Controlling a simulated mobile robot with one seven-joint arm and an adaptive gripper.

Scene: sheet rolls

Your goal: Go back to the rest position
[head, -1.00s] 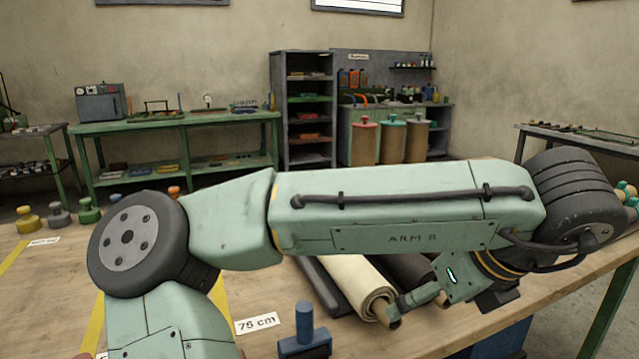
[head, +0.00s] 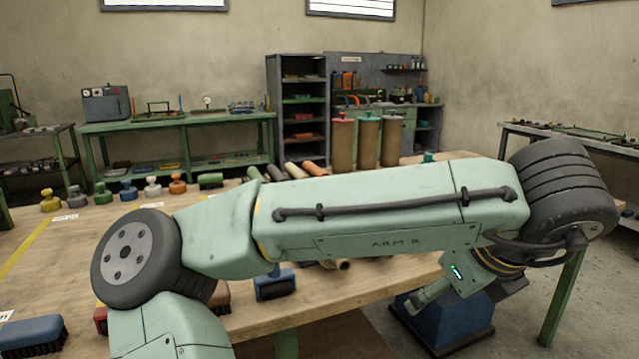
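My arm spans the picture in the head view, and my gripper (head: 428,294) hangs below its right end, near the table's front edge and above a blue bin. Only part of the gripper shows, pale green and small. Nothing is visible in it, but its finger gap cannot be made out. The sheet rolls lie on the wooden table behind my arm, mostly hidden. Their far ends, including an orange one (head: 316,170), show above the arm. A cream roll end (head: 342,264) shows below it.
The blue bin (head: 450,318) stands on the floor by the table (head: 345,290). A blue-handled brush (head: 275,284) stands near the front edge, with another brush (head: 32,332) at left. Several coloured knobbed weights (head: 152,187) line the back left. Floor at right is open.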

